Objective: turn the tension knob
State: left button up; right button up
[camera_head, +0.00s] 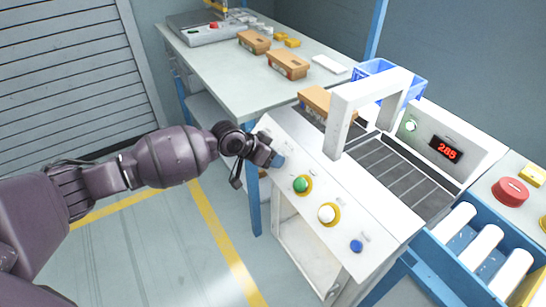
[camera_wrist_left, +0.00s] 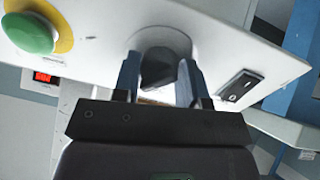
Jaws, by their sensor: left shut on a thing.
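A dark knob (camera_wrist_left: 158,68) on a pale round base sits on the white sloped panel (camera_head: 375,245). I take it as the tension knob; no label on it is readable. My left gripper (camera_head: 279,160) is at the far left end of this panel. In the left wrist view my left gripper (camera_wrist_left: 158,80) has one finger on each side of the knob and is shut on it. In the head view the gripper hides the knob. My right gripper is not in view.
A black rocker switch (camera_wrist_left: 240,87) is beside the knob. A white arch (camera_head: 340,120) stands over the conveyor behind. A red display (camera_head: 446,149) reads 285.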

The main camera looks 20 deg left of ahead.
pick_arm(q)
jog(key=shift+m, duration=0.9)
jog(key=o, duration=0.7)
jog(key=shift+c, duration=0.2)
